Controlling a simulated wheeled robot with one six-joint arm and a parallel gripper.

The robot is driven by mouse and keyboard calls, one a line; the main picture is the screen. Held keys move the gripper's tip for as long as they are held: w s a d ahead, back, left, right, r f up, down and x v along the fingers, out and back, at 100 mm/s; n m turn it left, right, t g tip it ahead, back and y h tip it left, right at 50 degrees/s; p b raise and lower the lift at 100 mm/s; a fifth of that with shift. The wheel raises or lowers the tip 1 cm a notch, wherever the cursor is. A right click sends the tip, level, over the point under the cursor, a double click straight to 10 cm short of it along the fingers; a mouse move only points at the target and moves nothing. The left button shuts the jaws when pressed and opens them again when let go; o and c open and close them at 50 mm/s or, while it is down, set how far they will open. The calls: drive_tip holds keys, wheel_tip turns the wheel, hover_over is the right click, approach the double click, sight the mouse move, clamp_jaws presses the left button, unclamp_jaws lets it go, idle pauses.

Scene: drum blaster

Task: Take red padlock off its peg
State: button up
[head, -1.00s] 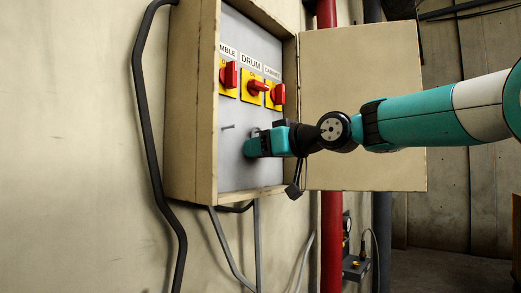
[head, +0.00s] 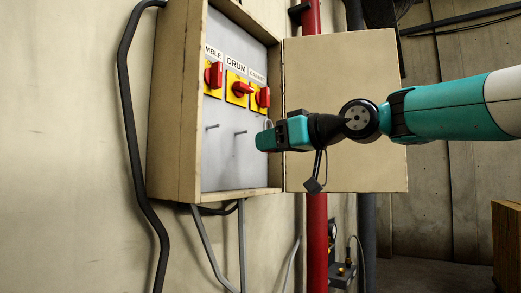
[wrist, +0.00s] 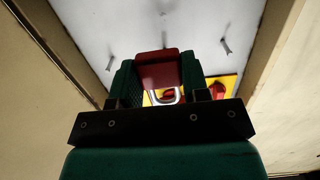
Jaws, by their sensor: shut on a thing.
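My gripper (head: 266,140) is shut on the red padlock (wrist: 158,70), in front of the open box's grey panel. In the wrist view the padlock's red body is between the two green fingers, with its pale metal shackle (wrist: 166,97) toward the palm. In the head view the fingers hide the body; only the shackle (head: 268,124) shows above them. Two bare pegs, the left peg (head: 212,127) and the right peg (head: 241,133), stick out left of the gripper. The padlock appears apart from both.
Three red switches on yellow plates, including the DRUM switch (head: 238,88), sit above the pegs. The box door (head: 345,100) stands open at right, behind my gripper. A black cable (head: 133,150) runs left of the box, and a red pipe (head: 317,230) stands below the door.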

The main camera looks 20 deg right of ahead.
drive_tip(key=shift+f+b+v, duration=0.15)
drive_tip(key=shift+b+v, duration=0.1)
drive_tip(key=shift+v, duration=1)
drive_tip(key=shift+f+b+v, duration=0.15)
drive_tip(key=shift+b+v, duration=0.1)
drive_tip(key=shift+v, duration=0.95)
